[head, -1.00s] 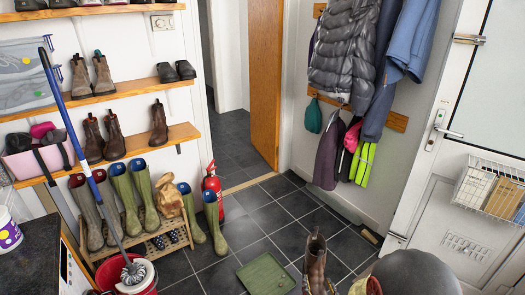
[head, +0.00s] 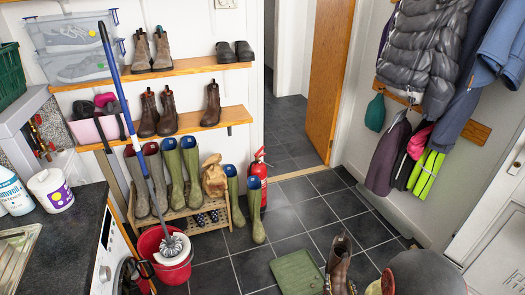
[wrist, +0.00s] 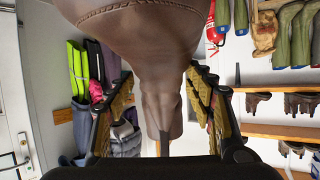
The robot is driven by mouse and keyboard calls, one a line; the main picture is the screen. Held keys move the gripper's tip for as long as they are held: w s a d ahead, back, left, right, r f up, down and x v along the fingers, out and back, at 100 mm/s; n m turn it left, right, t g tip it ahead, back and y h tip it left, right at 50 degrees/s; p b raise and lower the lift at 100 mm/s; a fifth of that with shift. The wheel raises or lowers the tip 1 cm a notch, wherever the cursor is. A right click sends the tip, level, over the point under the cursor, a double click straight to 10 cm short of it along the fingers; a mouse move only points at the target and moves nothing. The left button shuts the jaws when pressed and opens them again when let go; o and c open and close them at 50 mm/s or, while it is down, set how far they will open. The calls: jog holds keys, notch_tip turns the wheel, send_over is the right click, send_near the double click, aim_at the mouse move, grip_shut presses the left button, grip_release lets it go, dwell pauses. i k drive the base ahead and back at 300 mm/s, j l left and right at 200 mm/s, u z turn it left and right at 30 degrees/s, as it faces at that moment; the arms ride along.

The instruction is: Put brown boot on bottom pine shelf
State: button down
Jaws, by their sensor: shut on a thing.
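A brown boot (head: 340,265) is held upright at the bottom edge of the head view, right of centre. My gripper (wrist: 162,108) is shut on it; in the wrist view the boot (wrist: 135,28) fills the upper middle, with its narrower part between the two fingers. The bottom pine shelf (head: 186,127) is on the wall at left, well away from the boot. It holds a pair of brown boots (head: 158,112) and a single brown boot (head: 211,105) near its right end. In the head view, the fingers are mostly cut off or hidden.
Above is a pine shelf (head: 184,68) with boots and black shoes. Below are green wellies (head: 182,172) on a slatted rack, a red mop bucket (head: 172,262) and a fire extinguisher (head: 258,172). A green mat (head: 297,273) lies on the tiled floor. Coats hang at right.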

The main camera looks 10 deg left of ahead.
aim_at(235, 116)
jog(key=i+l+u, duration=0.3)
jog(key=i+l, duration=0.15)
jog(key=l, duration=0.15)
jog(key=i+l+u, duration=0.1)
jog(key=l, duration=0.25)
jog(key=i+l+u, duration=0.3)
jog(key=i+l, duration=0.15)
jog(key=l, duration=0.3)
jog(key=i+l+u, duration=0.15)
jog(key=l, duration=0.2)
jog(key=i+l+u, duration=0.3)
jog(key=i+l, duration=0.15)
jog(key=l, duration=0.15)
jog(key=i+l+u, duration=0.3)
jog(key=l, duration=0.35)
jog(key=i+l+u, duration=0.3)
jog(key=l, duration=0.45)
jog(key=i+l+u, duration=0.35)
jog(key=i+l, duration=0.2)
jog(key=i, duration=0.2)
jog(key=i+l+u, duration=0.4)
jog(key=i+l, duration=0.3)
jog(key=l, duration=0.1)
